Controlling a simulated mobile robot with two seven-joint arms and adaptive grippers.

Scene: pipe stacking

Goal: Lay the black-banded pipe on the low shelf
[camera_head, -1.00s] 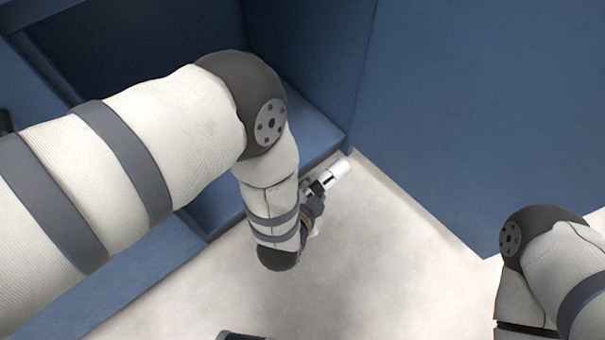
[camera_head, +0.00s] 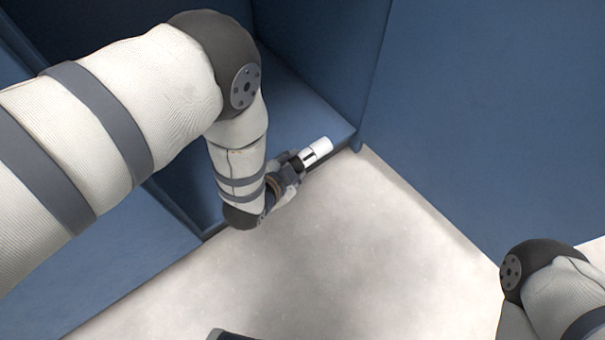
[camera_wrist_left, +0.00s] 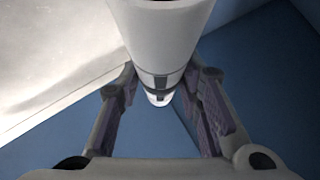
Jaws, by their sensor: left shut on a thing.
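The pipe is white with a black band, and it shows in the head view (camera_head: 318,150) and large in the left wrist view (camera_wrist_left: 165,40). My left gripper (camera_head: 287,170) is shut on it; its two fingers are on either side of the pipe in the left wrist view (camera_wrist_left: 162,96). The pipe is tilted in the head view, its white end up and right, overlapping the front edge of the low blue shelf (camera_head: 312,112). I cannot tell its height above the shelf. My forearm and hand hide part of the shelf. My right gripper is out of view.
A blue upright panel (camera_head: 325,50) closes the shelf's right end, and a large blue wall (camera_head: 480,110) stands further right. The pale floor (camera_head: 330,250) in front is mostly clear. A dark object (camera_head: 228,335) is cut off at the bottom edge.

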